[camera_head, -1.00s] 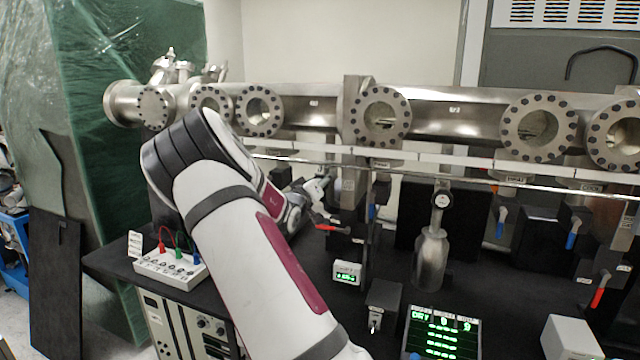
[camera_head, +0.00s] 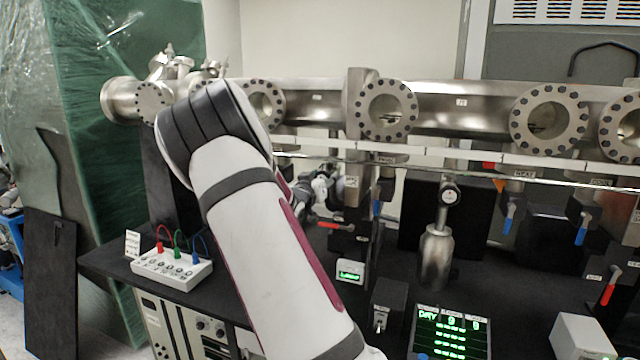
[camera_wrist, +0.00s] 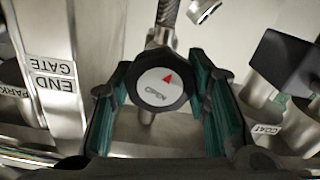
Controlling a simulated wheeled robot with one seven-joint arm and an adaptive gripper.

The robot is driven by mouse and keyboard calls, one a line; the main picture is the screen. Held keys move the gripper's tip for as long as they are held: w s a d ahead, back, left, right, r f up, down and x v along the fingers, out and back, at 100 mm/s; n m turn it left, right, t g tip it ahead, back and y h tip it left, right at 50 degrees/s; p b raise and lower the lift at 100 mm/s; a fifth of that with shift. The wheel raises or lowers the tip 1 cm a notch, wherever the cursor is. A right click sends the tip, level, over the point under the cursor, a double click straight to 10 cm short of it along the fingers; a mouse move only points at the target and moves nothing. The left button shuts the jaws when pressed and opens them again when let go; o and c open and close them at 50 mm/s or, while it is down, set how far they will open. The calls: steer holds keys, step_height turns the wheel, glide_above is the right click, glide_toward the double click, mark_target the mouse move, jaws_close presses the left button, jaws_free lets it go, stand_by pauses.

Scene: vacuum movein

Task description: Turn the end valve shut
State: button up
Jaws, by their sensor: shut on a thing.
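In the wrist view the valve knob (camera_wrist: 160,87) is black and many-sided, with a pale face, a red arrow and lettering that seems to read OPEN, upside down. My gripper (camera_wrist: 163,80) has its two green-padded fingers on either side of the knob and is shut on it. An END GATE label (camera_wrist: 53,82) is on the metal post to the left, upside down. In the head view the front of my arm reaches in under the long steel vacuum pipe (camera_head: 455,110). My fingers and the knob cannot be made out there.
A red-handled lever (camera_head: 336,226) is right of my forearm, and blue-handled levers (camera_head: 508,222) hang further right. In the wrist view a black block (camera_wrist: 284,62) stands right of my fingers. A terminal box (camera_head: 172,268) with coloured leads stands left of my arm.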

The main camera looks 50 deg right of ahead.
steer(key=m+b, duration=0.2)
steer(key=m, duration=0.1)
steer(key=shift+m, duration=0.4)
steer(key=m+b, duration=0.4)
steer(key=b, duration=0.1)
steer(key=shift+f+m, duration=0.15)
steer(key=shift+m, duration=0.15)
steer(key=m+b, duration=0.4)
steer(key=b, duration=0.2)
steer(key=shift+f+b, duration=0.1)
steer(key=shift+b, duration=0.2)
steer(key=m+b, duration=0.4)
steer(key=b, duration=0.1)
steer(key=shift+s, duration=0.1)
steer(key=m+b, duration=0.3)
steer(key=b, duration=0.2)
steer(key=shift+m, duration=0.3)
steer(key=m+b, duration=0.3)
steer(key=b, duration=0.1)
steer(key=shift+f+m, duration=0.1)
steer(key=shift+m, duration=0.2)
steer(key=m+b, duration=0.3)
steer(key=m, duration=0.1)
steer(key=shift+b, duration=0.3)
steer(key=shift+m+b, duration=1.05)
steer(key=shift+m, duration=0.75)
